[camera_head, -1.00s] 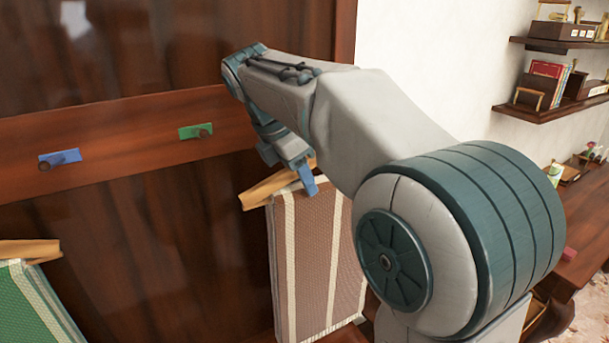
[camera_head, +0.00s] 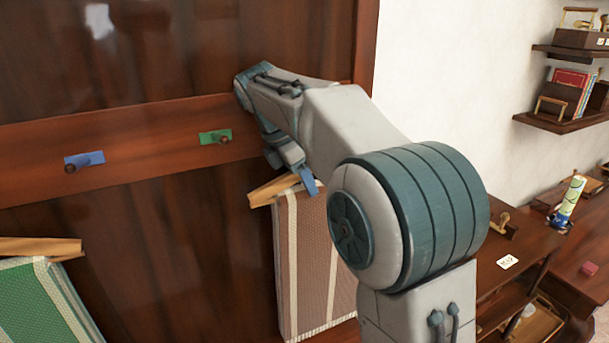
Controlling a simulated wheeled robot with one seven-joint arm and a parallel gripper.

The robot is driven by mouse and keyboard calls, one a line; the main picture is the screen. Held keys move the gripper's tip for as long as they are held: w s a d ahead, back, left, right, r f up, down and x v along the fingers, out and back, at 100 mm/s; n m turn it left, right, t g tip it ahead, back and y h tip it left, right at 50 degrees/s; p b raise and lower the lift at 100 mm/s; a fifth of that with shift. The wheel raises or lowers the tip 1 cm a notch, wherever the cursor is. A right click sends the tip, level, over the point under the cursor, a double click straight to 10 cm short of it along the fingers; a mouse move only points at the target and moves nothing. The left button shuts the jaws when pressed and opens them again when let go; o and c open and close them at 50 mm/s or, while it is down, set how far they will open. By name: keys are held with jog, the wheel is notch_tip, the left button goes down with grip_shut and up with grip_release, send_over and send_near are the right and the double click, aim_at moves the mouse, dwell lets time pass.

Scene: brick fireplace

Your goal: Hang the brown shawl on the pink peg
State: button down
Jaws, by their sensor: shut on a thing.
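The brown shawl (camera_head: 312,262), with cream stripes, hangs folded below a light wooden bar (camera_head: 270,190) in front of the dark panel. My gripper (camera_head: 308,182) is at the bar above the shawl and is shut on it; one blue finger shows and the arm hides the rest of the grip. The shawl hangs upright, to the right of and below the green peg plate (camera_head: 215,137). A blue peg plate (camera_head: 84,160) is farther left on the same rail. I see no pink peg; my arm covers the rail's right part.
A green shawl (camera_head: 38,300) hangs from another wooden bar (camera_head: 40,247) at the lower left. A wooden rail (camera_head: 140,122) crosses the panel. At right are a wall shelf (camera_head: 560,122) with books and a desk (camera_head: 520,235) with small objects.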

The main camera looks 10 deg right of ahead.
dwell(0.3)
jog(key=c, duration=0.6)
grip_release()
jog(key=shift+f, duration=0.1)
jog(key=p+v, duration=0.2)
jog(key=v, duration=1.2)
jog(key=s+d+f+m+y+b, duration=0.1)
jog(key=s+d+f+m, duration=0.3)
jog(key=s+f+m, duration=0.3)
jog(key=s+d+f+m+t+y+b, duration=0.1)
jog(key=s+d+f+m+y+b, duration=0.1)
jog(key=s+f+m, duration=0.5)
jog(key=s+d+f+m+t+y+b, duration=0.1)
jog(key=s+d+f+m, duration=0.4)
jog(key=s+f, duration=0.5)
jog(key=shift+s+d+f+m, duration=0.15)
jog(key=shift+f+m, duration=0.5)
jog(key=shift+f, duration=0.35)
jog(key=shift+d+f+m, duration=0.15)
jog(key=shift+f+m, duration=0.5)
jog(key=shift+f, duration=0.4)
